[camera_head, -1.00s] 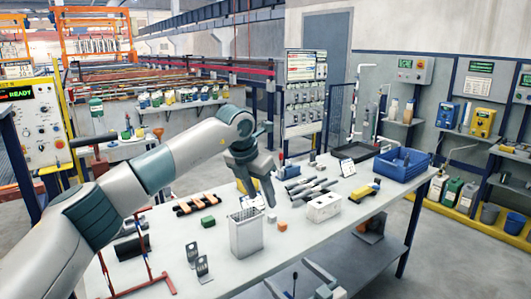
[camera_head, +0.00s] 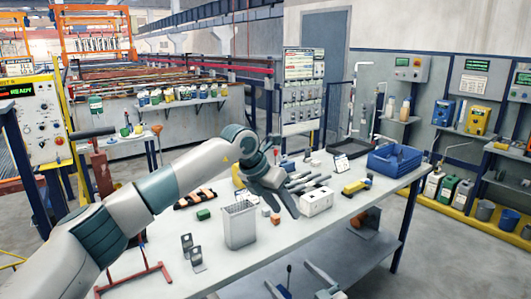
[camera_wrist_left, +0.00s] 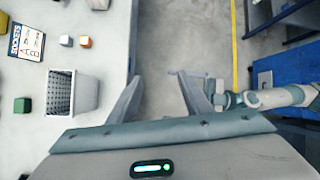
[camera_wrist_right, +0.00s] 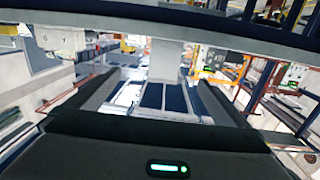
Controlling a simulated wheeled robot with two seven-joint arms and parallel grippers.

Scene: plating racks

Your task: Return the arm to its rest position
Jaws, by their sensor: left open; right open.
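My left arm (camera_head: 165,180) reaches in from the left over the worktable (camera_head: 330,225). Its gripper (camera_head: 284,196) is open and empty, above the table behind and to the right of a grey perforated bin (camera_head: 238,228). In the left wrist view the open fingers (camera_wrist_left: 158,88) have the table edge and grey floor below them. The bin (camera_wrist_left: 72,94) is to their left, apart from them. My right gripper (camera_head: 292,277) is low at the bottom edge of the head view, in front of the table. In the right wrist view its fingers (camera_wrist_right: 155,88) are apart with nothing held.
An orange cube (camera_head: 275,218), a green block (camera_head: 203,214), a white box (camera_head: 316,201) and a blue crate (camera_head: 397,160) are on the table. Open floor is at right.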

